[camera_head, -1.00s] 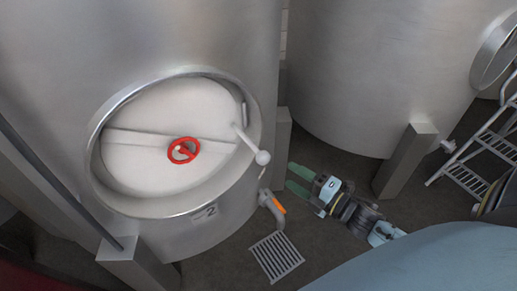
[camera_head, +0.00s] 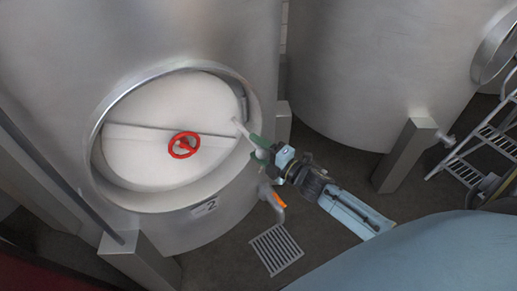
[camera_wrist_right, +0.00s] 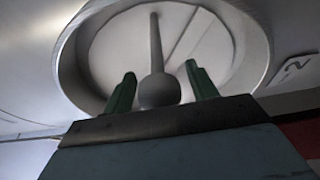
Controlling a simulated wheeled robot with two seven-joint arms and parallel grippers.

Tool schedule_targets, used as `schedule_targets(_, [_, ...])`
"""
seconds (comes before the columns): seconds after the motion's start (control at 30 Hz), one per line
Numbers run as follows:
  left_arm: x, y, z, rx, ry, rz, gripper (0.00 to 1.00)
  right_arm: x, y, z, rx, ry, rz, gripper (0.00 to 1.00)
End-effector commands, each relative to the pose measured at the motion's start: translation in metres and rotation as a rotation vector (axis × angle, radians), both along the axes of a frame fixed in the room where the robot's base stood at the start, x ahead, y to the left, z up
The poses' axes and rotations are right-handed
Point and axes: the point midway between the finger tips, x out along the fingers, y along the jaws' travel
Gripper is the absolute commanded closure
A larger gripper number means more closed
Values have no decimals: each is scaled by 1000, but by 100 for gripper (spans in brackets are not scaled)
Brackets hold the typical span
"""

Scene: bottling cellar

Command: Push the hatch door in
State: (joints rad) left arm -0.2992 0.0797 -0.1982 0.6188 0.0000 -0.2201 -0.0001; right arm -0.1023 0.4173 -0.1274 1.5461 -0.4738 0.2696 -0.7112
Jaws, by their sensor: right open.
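The white round hatch door (camera_head: 150,104) sits inside the steel rim (camera_head: 95,150) of the tank at left. A red handwheel (camera_head: 183,145) is at its middle and a grey bar crosses it. My right gripper (camera_head: 259,149) is at the right side of the rim, at the door's lever handle (camera_head: 239,126). In the right wrist view the ball end (camera_wrist_right: 159,91) of the lever lies between the two green fingers, which are open with gaps on both sides. In the head view the gripper hides the ball. My left gripper is not in view.
A tap with an orange part (camera_head: 278,199) hangs below the rim, above a floor grate (camera_head: 276,250). Another steel tank (camera_head: 380,70) stands at right on a leg (camera_head: 405,157). Metal steps (camera_head: 485,150) stand at far right.

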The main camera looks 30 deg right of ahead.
Motion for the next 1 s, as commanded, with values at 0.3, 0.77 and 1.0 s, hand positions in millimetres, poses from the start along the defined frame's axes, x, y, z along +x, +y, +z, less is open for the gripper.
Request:
schedule_targets(0.3, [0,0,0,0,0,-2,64,0,0,0,0,0,0,58])
schedule_targets(0.77, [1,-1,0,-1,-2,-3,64,0,0,0,1,-1,-3,100])
schedule_targets(1.0, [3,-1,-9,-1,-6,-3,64,13,3,-1,5,-4,-74,100])
